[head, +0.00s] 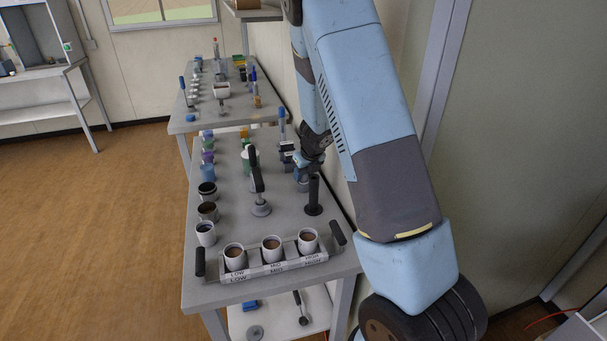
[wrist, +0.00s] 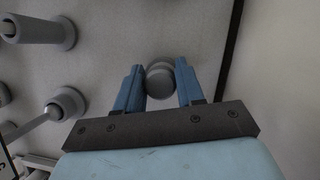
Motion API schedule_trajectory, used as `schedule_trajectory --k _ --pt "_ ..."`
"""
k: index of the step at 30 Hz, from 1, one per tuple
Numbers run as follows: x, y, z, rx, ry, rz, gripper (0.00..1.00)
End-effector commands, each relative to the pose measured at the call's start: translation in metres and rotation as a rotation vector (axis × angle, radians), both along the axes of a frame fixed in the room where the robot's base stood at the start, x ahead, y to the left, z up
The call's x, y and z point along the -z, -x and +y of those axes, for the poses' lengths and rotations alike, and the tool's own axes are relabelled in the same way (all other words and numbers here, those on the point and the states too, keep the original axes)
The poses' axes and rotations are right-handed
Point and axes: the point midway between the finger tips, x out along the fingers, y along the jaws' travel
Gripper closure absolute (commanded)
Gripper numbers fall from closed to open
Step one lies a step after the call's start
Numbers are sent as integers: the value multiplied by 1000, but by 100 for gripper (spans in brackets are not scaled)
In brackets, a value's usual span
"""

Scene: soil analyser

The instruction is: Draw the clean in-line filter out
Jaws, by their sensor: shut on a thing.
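My gripper (wrist: 159,68) has its two blue fingers on either side of a grey, round-topped piece, the in-line filter (wrist: 160,82), and is shut on it. In the head view my gripper (head: 303,163) points down at the right side of the near bench, and a grey body shows just below it. The fingers and wrist hide part of it there. I cannot tell from these views whether the filter is seated or lifted clear of what is under it.
A dark post on a round foot (head: 314,196) and a black-handled tool on a grey base (head: 257,182) stand close by on the bench (head: 225,260). A rack of three cups (head: 270,266) is at the near edge. Several jars line the left edge. A wall is close on the right.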

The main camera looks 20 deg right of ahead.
Motion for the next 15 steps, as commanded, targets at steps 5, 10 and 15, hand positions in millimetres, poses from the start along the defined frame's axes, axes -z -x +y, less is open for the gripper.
schedule_trajectory --k 5,10,15 --pt "-3 0 0 0 0 -1 99" --pt "-5 0 0 -2 1 0 99" --pt "-8 0 0 0 0 -1 99"
